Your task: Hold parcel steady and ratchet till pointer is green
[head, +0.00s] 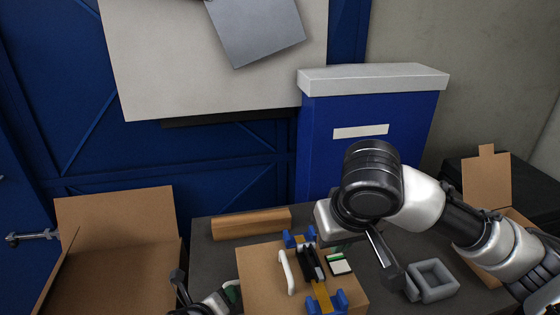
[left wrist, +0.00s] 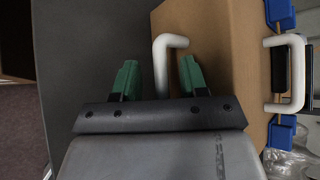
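The cardboard parcel (head: 258,262) sits on the dark table, with a yellow strap (head: 321,292), blue edge guards (head: 341,300) and a black ratchet (head: 312,265) on top. A small card with white and green (head: 340,264) lies beside the ratchet; no pointer can be made out. A white handle (head: 288,272) is on top; it also shows in the left wrist view (left wrist: 298,72). My left gripper (left wrist: 158,75) is open, its green fingers on either side of a white side handle (left wrist: 172,41), apart from it. My right gripper (head: 388,262) hangs right of the parcel, its opening unclear.
A wooden block (head: 251,223) lies behind the parcel. A grey square frame (head: 433,280) is right of it on the table (head: 205,236). An open carton (head: 120,220) stands at left and another (head: 487,180) at right. A blue bin (head: 320,160) stands behind.

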